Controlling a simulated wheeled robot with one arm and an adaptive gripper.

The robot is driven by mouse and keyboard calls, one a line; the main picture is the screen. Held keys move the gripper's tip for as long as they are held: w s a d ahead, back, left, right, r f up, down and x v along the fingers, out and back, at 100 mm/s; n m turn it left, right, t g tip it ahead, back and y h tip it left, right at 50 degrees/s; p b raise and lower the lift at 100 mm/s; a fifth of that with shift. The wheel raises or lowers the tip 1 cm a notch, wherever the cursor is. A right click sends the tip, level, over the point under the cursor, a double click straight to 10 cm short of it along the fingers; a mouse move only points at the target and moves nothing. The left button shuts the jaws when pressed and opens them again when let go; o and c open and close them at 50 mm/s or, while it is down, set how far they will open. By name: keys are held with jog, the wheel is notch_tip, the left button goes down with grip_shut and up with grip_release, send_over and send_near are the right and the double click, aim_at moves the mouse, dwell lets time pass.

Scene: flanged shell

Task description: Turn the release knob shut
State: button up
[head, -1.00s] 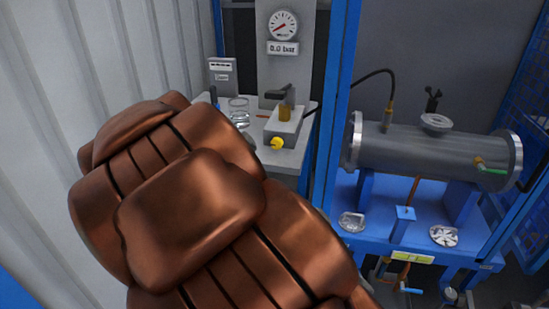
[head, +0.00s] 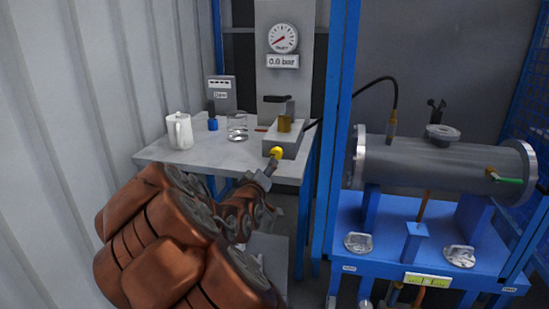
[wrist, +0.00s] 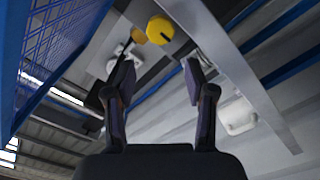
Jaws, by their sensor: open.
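The yellow release knob (head: 276,153) is on the front of a grey hand pump block (head: 284,142) at the front edge of the grey bench. In the wrist view the knob (wrist: 160,29) shows its round face with a dark slot, ahead of the fingertips and roughly centred between them. My gripper (wrist: 160,68) is open, with nothing between its fingers. In the head view my gripper (head: 268,168) is just below the knob, partly hidden by my wrist. I cannot tell whether a fingertip touches the knob.
A gauge (head: 283,38) above reads 0.0 bar. A blue frame post (head: 338,130) stands close right, with the grey flanged shell (head: 420,164) beyond it.

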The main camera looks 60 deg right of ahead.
aim_at(274, 154)
jog(key=x, duration=1.1)
jog(key=shift+d+f, duration=0.15)
jog(key=shift+w, duration=0.1)
jog(key=c, duration=0.9)
